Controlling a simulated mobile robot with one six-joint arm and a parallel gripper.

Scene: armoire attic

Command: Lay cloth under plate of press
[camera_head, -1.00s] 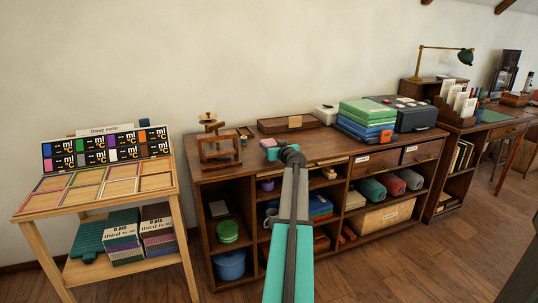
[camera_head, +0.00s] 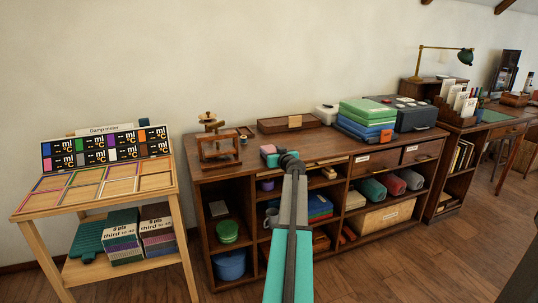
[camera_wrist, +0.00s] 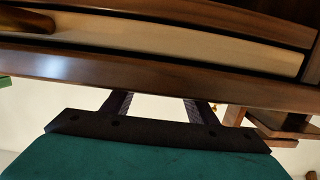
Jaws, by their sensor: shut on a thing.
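The press (camera_head: 217,145), a small brown wooden frame with a screw on top, stands upright on the left of the cabinet top. Part of it also seems to show at the right of the wrist view (camera_wrist: 280,125). My gripper (camera_head: 272,155) is right of the press, at the cabinet's front edge, mostly hidden behind my own arm. In the wrist view its two dark fingers (camera_wrist: 158,106) stand apart, with their tips hidden at a wooden edge. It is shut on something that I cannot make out. I cannot pick out the cloth for sure; a little pink shows by the gripper.
The wooden cabinet (camera_head: 345,145) has a long tray (camera_head: 288,124) at the back and stacked coloured cases (camera_head: 365,118) to the right. A sample stand (camera_head: 97,190) is at the left. The cabinet top between press and cases has free room.

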